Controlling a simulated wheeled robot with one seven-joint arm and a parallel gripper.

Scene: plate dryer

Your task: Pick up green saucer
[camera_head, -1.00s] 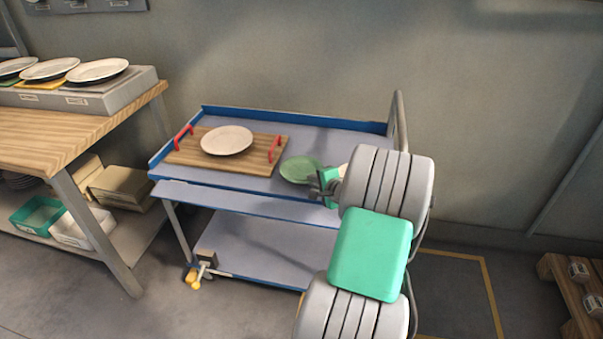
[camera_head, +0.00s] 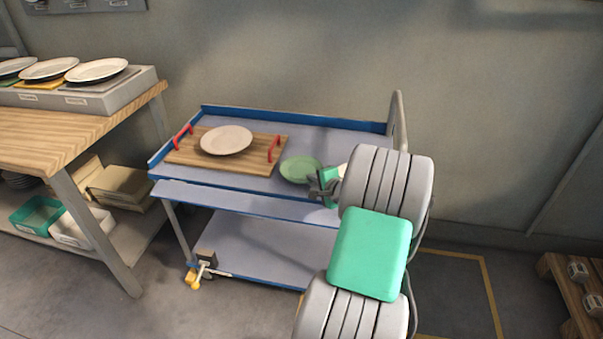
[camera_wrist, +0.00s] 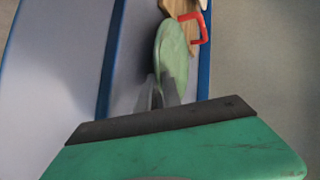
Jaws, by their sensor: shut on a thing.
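The green saucer (camera_head: 300,169) is on the right part of the cart's top shelf, beside the wooden tray. My gripper (camera_head: 317,182) is at the saucer's right edge and is shut on its rim. In the wrist view the saucer (camera_wrist: 172,50) extends away from the fingers (camera_wrist: 160,96), seen at a steep slant. I cannot tell whether the saucer touches the shelf.
A wooden tray (camera_head: 186,156) with red handles holds a white plate (camera_head: 226,140) on the blue-edged cart (camera_head: 345,137). The cart's upright handle (camera_head: 398,120) stands behind my arm. A wooden table (camera_head: 60,135) with several plates stands at left.

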